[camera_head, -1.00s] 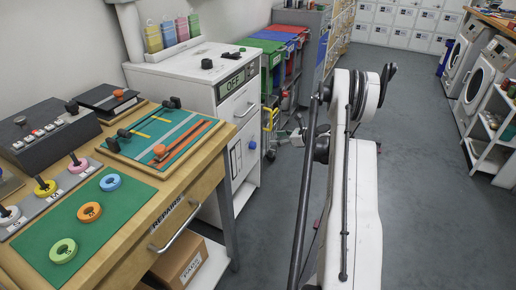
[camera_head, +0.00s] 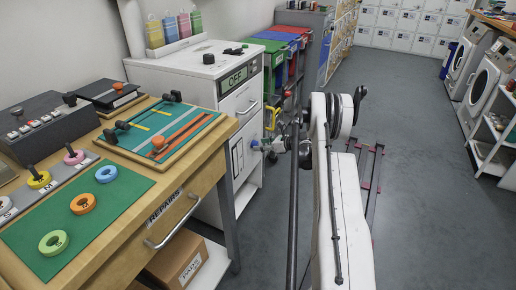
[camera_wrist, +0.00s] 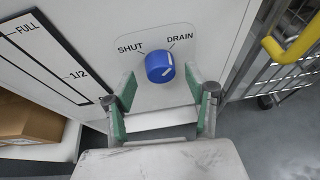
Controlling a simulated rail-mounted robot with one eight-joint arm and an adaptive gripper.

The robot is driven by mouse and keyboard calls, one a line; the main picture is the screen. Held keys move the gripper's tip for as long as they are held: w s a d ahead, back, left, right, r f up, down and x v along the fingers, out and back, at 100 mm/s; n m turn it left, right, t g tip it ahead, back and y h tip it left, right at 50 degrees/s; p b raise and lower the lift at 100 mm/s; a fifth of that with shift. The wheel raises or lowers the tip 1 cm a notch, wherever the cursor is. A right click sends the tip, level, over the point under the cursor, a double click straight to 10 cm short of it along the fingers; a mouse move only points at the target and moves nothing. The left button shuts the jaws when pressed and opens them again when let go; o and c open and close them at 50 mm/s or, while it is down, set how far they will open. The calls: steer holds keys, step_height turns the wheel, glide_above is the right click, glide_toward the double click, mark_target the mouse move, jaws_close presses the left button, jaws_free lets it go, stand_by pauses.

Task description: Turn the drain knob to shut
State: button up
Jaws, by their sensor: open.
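The blue drain knob (camera_wrist: 159,67) sits on the white cabinet's front panel in the wrist view, below the printed words SHUT on the left and DRAIN on the right. In the head view the knob (camera_head: 254,144) shows small on the cabinet side. My gripper (camera_wrist: 160,88) is open, its green-padded fingers left and right of the knob and a little below it. The knob seems just beyond the fingertips, and I see no contact.
The white cabinet (camera_head: 190,78) has an OFF display and a level scale marked FULL and 1/2. A wooden repairs bench (camera_head: 215,170) stands left of it. A cart with a yellow handle (camera_wrist: 292,42) is close on the right. A cardboard box (camera_wrist: 30,108) sits at left.

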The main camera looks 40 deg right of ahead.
steer(key=shift+x, duration=1.1)
steer(key=c, duration=1.1)
steer(key=shift+c, duration=0.2)
steer(key=shift+s+a+f+n+t+h, duration=0.15)
steer(key=shift+n+t+h, duration=0.7)
steer(key=shift+n, duration=1.45)
steer(key=shift+w+f+n+t+h, duration=0.1)
steer(key=shift+n+t+h, duration=0.75)
steer(key=shift+n, duration=1.45)
steer(key=shift+s+a+f+n+t+h, duration=0.15)
steer(key=shift+n+t+h, duration=0.25)
steer(key=shift+n+t, duration=1.35)
steer(key=shift+w+n+g, duration=0.1)
steer(key=shift+n+g, duration=0.45)
steer(key=shift+n, duration=0.2)
